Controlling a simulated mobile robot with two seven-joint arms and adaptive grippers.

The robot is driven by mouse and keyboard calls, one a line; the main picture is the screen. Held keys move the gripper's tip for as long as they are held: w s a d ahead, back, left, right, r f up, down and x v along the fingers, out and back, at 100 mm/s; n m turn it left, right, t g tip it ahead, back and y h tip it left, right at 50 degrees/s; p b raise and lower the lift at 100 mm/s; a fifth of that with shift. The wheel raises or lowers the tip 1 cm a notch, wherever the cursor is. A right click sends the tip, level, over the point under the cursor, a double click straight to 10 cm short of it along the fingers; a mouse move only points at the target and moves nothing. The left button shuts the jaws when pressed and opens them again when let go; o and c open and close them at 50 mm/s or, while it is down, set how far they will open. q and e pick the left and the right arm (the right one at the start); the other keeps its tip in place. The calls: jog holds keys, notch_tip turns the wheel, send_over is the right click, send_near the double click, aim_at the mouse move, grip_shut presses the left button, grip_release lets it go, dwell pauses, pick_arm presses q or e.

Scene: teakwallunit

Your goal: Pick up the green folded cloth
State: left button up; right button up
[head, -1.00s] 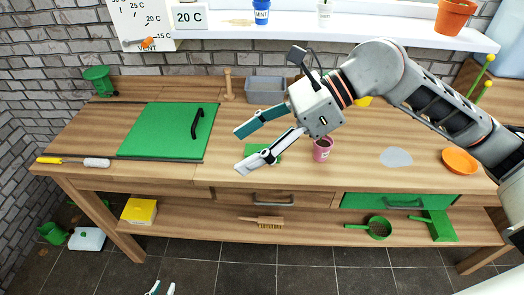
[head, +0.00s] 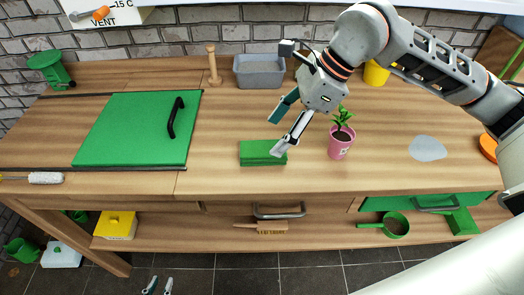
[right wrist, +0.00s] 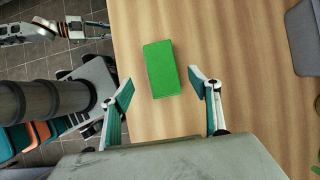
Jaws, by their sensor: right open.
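The green folded cloth (head: 258,153) lies as a flat block on the wooden worktop near its front edge. In the right wrist view the whole cloth (right wrist: 162,68) shows ahead of and between my fingertips. My right gripper (head: 276,139) is open and empty, with its fingers pointing down over the right end of the cloth in the head view. Its two fingers also show spread in the right wrist view (right wrist: 161,80). I see no contact with the cloth. My left gripper (head: 158,286) is low at the bottom edge of the head view, its two fingertips apart and empty.
A pink pot with a plant (head: 341,142) stands close to the right of the cloth and my right gripper. A grey bin (head: 260,72) and a wooden peg (head: 213,66) stand behind. A green panel with a black handle (head: 125,135) is at left. Worktop around the cloth's left is clear.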

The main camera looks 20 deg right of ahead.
aim_at(265, 148)
jog(key=x, duration=0.6)
jog(key=shift+d, duration=0.2)
jog(key=shift+f, duration=0.25)
dwell(0.4)
jog(key=c, duration=1.1)
